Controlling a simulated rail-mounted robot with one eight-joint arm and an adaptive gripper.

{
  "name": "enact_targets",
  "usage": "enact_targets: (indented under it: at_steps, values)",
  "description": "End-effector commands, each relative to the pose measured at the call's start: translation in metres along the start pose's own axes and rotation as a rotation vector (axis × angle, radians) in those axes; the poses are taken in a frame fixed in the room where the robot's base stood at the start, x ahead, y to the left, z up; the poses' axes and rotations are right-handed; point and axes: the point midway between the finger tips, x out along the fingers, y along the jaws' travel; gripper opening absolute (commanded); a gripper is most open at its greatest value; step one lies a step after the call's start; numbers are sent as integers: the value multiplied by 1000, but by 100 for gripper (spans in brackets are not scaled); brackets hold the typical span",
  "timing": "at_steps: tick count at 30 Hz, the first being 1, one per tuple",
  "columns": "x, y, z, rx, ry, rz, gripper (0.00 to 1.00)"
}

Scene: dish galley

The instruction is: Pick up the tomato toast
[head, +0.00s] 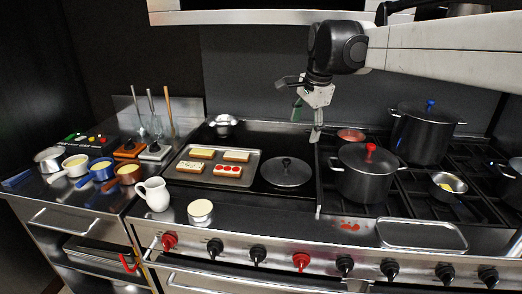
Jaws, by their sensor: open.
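The tomato toast (228,171) is a slice of bread with red tomato rounds. It lies at the front right of a metal baking tray (184,179) on the dark cooktop. Three other slices with pale or yellow toppings share the tray. My gripper (303,121) is open and empty, above the back of the stove, to the right of the tray and well apart from the toast.
A dark lid (287,171) lies right of the tray. A pot with a red knob (365,173) and a taller black pot (425,132) stand further right. A white jug (153,194) and a small cup (200,211) stand in front of the tray. Utensils (152,115) stand upright behind left.

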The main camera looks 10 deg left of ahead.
Motion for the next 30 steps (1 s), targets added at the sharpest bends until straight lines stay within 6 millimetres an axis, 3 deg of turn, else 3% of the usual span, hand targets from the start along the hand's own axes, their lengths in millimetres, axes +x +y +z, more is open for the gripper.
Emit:
enact_targets:
  at_steps: [1, 6, 15, 22, 30]
  values:
    - [4, -21, 4, 33, -11, 10, 64]
    - [30, -74, 21, 162, -44, 54, 64]
    - [88, -151, 65, 390, -77, 143, 64]
    - [137, -188, 107, 549, -82, 215, 64]
    - [169, -201, 136, 648, -76, 262, 64]
